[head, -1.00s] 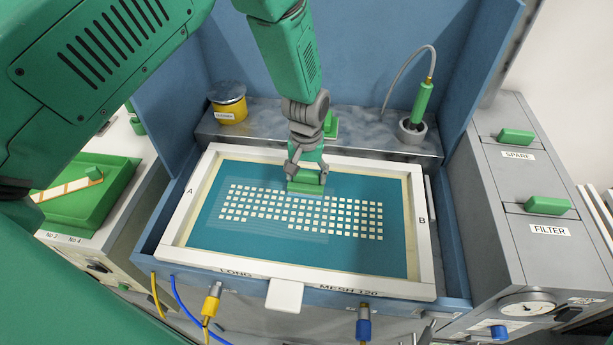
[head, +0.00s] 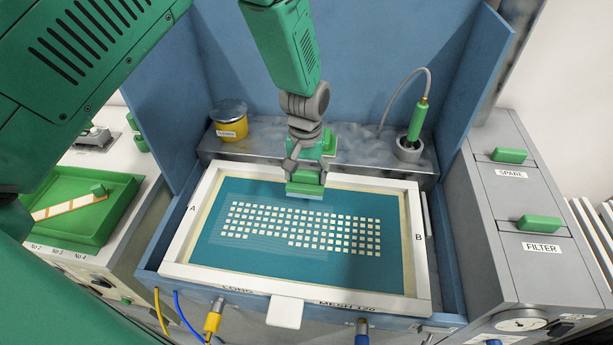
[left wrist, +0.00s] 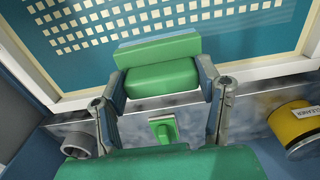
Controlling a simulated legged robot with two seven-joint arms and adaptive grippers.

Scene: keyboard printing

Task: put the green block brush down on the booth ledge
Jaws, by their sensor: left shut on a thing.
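The green block brush (head: 304,187) is held in my left gripper (head: 306,172), over the far edge of the screen frame in the head view. In the left wrist view the brush (left wrist: 158,52) sits between the two grey fingers of my left gripper (left wrist: 162,82), which are shut on its thick block. A paler strip runs along its far side. The booth ledge (head: 262,132) is the grey metal shelf behind the frame. It also shows in the left wrist view (left wrist: 250,118), with the brush apart from it. My right gripper is not in view.
On the ledge are a yellow cleaner tin (head: 229,120) at left, a holder (head: 408,149) with a green hosed tool at right, and a small green piece (left wrist: 163,128) near the middle. The white screen frame (head: 300,172) lies in front, and blue booth walls stand around.

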